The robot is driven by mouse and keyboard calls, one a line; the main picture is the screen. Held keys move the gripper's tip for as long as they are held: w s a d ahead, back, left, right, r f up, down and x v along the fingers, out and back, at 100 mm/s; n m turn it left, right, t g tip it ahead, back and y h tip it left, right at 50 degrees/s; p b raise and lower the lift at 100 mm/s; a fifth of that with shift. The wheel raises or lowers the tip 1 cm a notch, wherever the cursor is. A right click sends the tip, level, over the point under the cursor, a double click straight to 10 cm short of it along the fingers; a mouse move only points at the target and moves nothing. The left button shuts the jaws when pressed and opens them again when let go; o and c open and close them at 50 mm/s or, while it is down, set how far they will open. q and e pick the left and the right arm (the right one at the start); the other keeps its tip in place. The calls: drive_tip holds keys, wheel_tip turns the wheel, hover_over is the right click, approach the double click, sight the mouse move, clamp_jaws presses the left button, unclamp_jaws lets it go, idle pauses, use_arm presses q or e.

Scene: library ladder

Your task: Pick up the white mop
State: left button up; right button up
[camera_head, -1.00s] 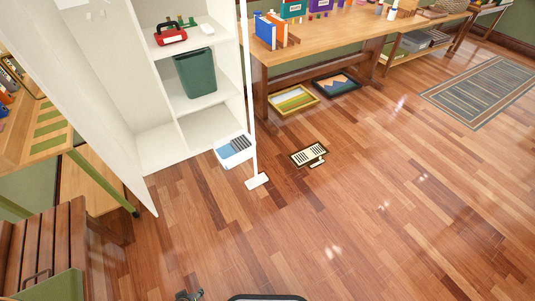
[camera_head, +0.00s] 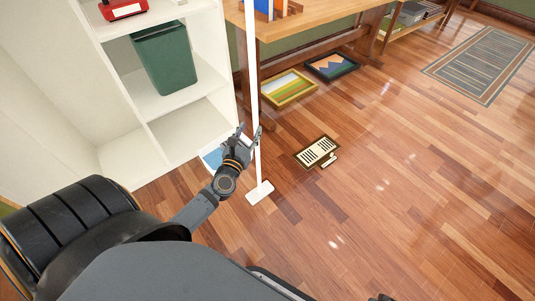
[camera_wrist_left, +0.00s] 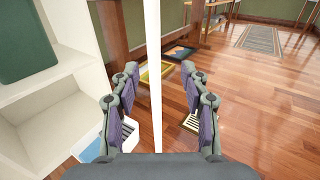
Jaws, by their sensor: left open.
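The white mop (camera_head: 253,80) stands upright on the wood floor in front of the white shelf unit. Its flat white foot (camera_head: 260,193) rests on the floor. My left gripper (camera_head: 248,137) is open at the lower part of the handle. In the left wrist view the mop's handle (camera_wrist_left: 155,80) runs upright between the two spread fingers of the left gripper (camera_wrist_left: 158,98), with a gap showing on both sides. Whether the handle is fully inside the jaws in depth is hard to tell. My right gripper is not clearly in view.
A white shelf unit (camera_head: 190,136) with a green bin (camera_head: 165,57) stands at left. A wooden table (camera_head: 310,18) is behind the mop. Two framed pictures (camera_head: 288,88) and a sign (camera_head: 317,152) lie on the floor.

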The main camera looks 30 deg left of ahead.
sight(254, 115)
use_arm(q)
drive_tip(key=x, duration=0.4)
drive_tip(key=shift+a, duration=0.1)
drive_tip(key=x, duration=0.5)
drive_tip(key=shift+a, duration=0.4)
clamp_jaws()
